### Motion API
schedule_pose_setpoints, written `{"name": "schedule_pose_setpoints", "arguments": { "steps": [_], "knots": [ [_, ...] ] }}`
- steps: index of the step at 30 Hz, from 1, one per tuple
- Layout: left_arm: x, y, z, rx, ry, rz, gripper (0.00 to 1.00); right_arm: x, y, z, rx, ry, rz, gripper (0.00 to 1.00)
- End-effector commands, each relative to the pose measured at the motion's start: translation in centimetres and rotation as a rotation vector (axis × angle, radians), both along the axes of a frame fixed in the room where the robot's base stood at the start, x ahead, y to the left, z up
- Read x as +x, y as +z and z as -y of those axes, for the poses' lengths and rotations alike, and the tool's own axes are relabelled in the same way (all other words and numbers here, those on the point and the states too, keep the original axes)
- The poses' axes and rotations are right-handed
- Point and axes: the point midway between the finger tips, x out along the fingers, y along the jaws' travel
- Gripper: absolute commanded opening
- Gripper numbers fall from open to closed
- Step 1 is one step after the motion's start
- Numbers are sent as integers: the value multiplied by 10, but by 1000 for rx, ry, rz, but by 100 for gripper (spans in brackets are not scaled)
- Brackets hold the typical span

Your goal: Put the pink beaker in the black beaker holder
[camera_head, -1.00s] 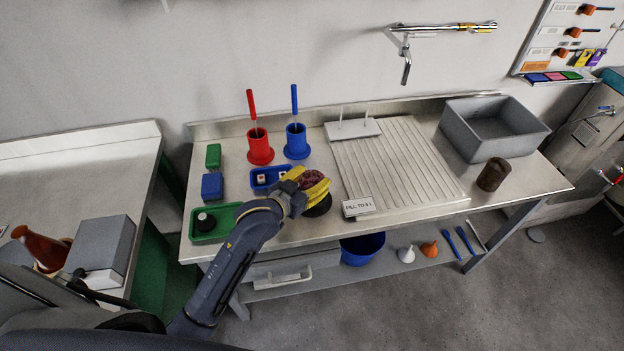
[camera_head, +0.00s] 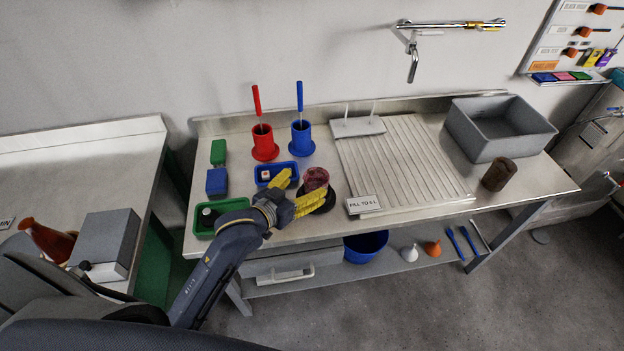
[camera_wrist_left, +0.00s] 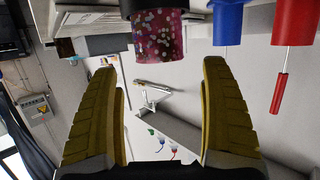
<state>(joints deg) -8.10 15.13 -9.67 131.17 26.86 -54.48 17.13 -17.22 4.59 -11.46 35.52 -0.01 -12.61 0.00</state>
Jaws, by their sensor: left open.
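The pink beaker (camera_head: 316,179) stands upright at the black beaker holder (camera_head: 325,203) near the front of the metal bench. In the left wrist view the beaker (camera_wrist_left: 160,35) shows speckled pink, upside down in the picture, with its base against the black holder (camera_wrist_left: 158,12). My left gripper (camera_head: 304,190) is open, its yellow fingers apart just left of and in front of the beaker. In the left wrist view the open fingers (camera_wrist_left: 163,110) have nothing between them, and the beaker lies beyond them. My right gripper is not in view.
Blue (camera_head: 300,140) and red (camera_head: 264,143) holders with brushes stand behind. A blue tray (camera_head: 262,179) and a green tray (camera_head: 203,228) are near my arm. A ribbed drainboard (camera_head: 400,165) with a sign (camera_head: 363,205) lies right. A brown beaker (camera_head: 498,174) stands further right.

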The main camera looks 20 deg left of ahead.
Motion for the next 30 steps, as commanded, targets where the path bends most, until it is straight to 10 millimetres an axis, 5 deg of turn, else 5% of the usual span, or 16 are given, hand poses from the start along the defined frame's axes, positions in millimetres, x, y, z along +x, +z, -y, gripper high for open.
{"name": "schedule_pose_setpoints", "arguments": {
  "steps": [12, 26, 30],
  "knots": [
    [-45, 14, -14, 1, 0, 0, 80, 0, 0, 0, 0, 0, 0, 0],
    [-50, 16, -16, 0, 0, 0, 80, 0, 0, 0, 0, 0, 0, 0],
    [-56, 3, -12, 32, -16, -4, 80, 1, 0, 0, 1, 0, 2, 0]
  ]
}}
